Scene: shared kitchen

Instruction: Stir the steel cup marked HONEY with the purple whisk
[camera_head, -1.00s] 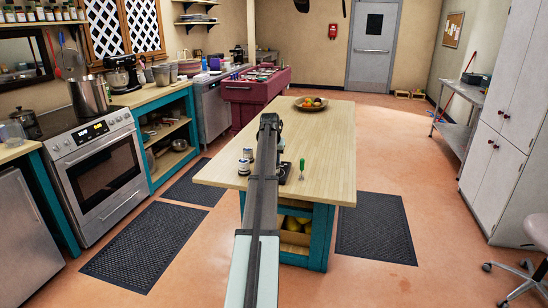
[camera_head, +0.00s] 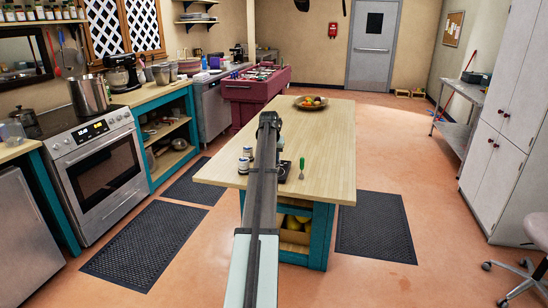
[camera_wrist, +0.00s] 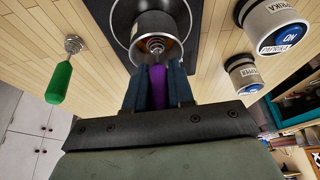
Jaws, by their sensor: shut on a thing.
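In the wrist view, my gripper (camera_wrist: 158,88) is shut on the purple handle of the whisk (camera_wrist: 158,92). The whisk points away from the jaws, and its coiled wire head lies at the mouth of a steel cup (camera_wrist: 152,18). The coil appears within the cup's rim; its depth is hard to tell. No HONEY marking can be read on the cup from here. The cup stands on a dark board (camera_wrist: 121,20).
A fruit bowl (camera_head: 310,103) sits at the far end of the wooden table (camera_head: 325,140).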

